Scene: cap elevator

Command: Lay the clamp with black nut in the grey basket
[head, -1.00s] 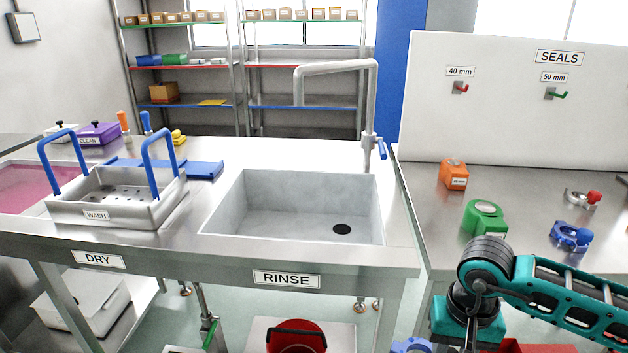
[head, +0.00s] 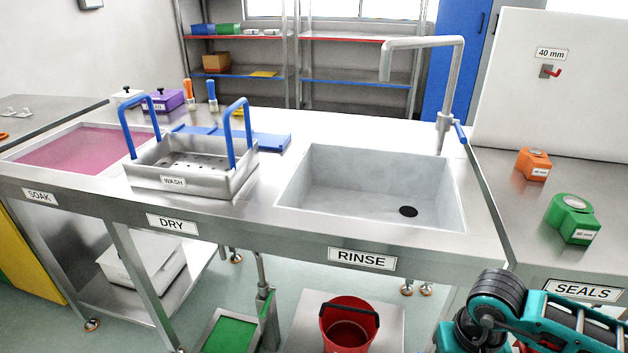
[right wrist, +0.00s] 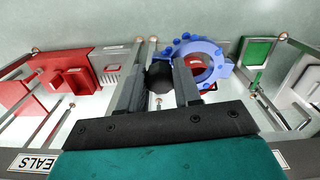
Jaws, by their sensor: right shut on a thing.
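The grey basket (head: 190,187) is a metal tray with holes in its floor, two blue upright handles and a WASH label. It stands on the counter left of the sink in the head view and looks empty. My right gripper (right wrist: 160,83) is shut on the black nut (right wrist: 158,75) of a blue ring-shaped clamp (right wrist: 211,72) in the right wrist view. The clamp sticks out to the right of the fingers, above the floor. In the head view only my right arm shows at lower right; its gripper is out of frame. My left gripper is not in view.
A sink (head: 375,190) with a tall tap (head: 452,95) lies right of the basket. A pink bath (head: 75,150) is left of it, and a blue board (head: 265,142) behind. A red bucket (head: 348,325) stands below. Green (head: 573,218) and orange (head: 533,163) items sit on the right bench.

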